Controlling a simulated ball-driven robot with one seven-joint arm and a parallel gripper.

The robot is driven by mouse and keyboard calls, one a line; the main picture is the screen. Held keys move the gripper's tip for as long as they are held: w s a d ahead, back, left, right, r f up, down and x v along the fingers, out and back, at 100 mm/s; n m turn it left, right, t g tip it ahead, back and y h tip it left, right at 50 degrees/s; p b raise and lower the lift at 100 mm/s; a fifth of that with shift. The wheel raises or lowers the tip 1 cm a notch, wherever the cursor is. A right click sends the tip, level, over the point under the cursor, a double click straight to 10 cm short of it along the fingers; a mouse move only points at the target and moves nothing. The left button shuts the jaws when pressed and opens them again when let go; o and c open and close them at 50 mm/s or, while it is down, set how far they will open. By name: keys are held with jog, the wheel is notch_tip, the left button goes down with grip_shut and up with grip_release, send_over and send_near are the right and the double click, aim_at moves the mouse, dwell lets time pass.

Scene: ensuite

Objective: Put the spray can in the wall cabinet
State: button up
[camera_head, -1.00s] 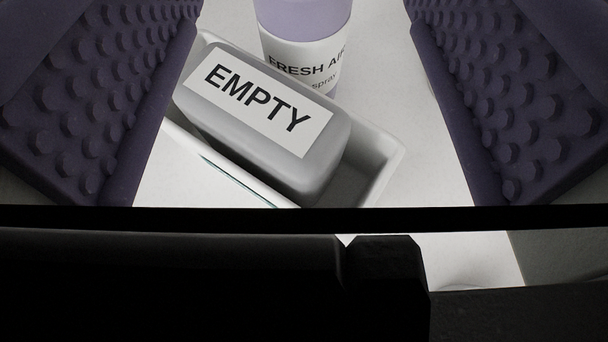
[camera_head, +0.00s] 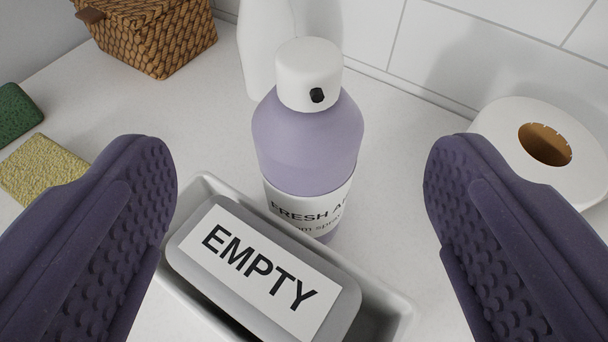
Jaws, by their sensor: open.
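The spray can (camera_head: 306,145) is lilac with a white cap and a white "FRESH AI..." label. It stands upright on the white counter, just behind a white tray. My gripper (camera_head: 296,190) is open, with one dark purple padded finger to the left of the can and one to the right. Neither finger touches the can. The can's lower part is partly hidden by the tray and the grey box in it. The wall cabinet is not in view.
A grey box labelled "EMPTY" (camera_head: 262,268) lies in the white tray (camera_head: 398,312) in front of the can. A white bottle (camera_head: 264,40) stands close behind it. A toilet roll (camera_head: 548,150) is right; a wicker basket (camera_head: 160,38), yellow sponge (camera_head: 48,170) and green sponge (camera_head: 16,112) are left.

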aim_at(309, 107)
jog(key=b+x, duration=0.1)
jog(key=x, duration=0.7)
jog(key=shift+s+d+f, duration=0.1)
jog(key=shift+d+f, duration=0.05)
jog(key=shift+d, duration=0.05)
jog(key=shift+s, duration=0.1)
jog(key=c, duration=1.3)
grip_shut()
